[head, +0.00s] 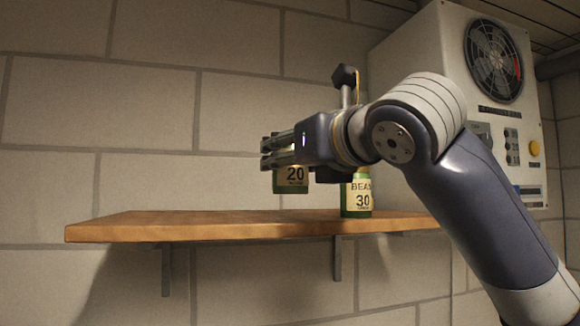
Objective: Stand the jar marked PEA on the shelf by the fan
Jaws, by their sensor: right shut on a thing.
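My right gripper (279,150) is shut on a green jar (291,179) and holds it above the wooden shelf (200,226), with a gap under it. The held jar's pale label shows the number 20; the name on it is hidden behind the fingers. A second green jar (356,198), its label reading BEA and 30 with the edge cut off from sight, stands upright on the shelf to the right of the held jar. The fan (494,60) is set in a pale cabinet to the right of the shelf. My left gripper is not in view.
The pale cabinet (418,60) with buttons and switches is on the right. The shelf's left part is bare, and brackets (337,258) hold it to the block wall (150,110). My right arm covers the shelf's right end.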

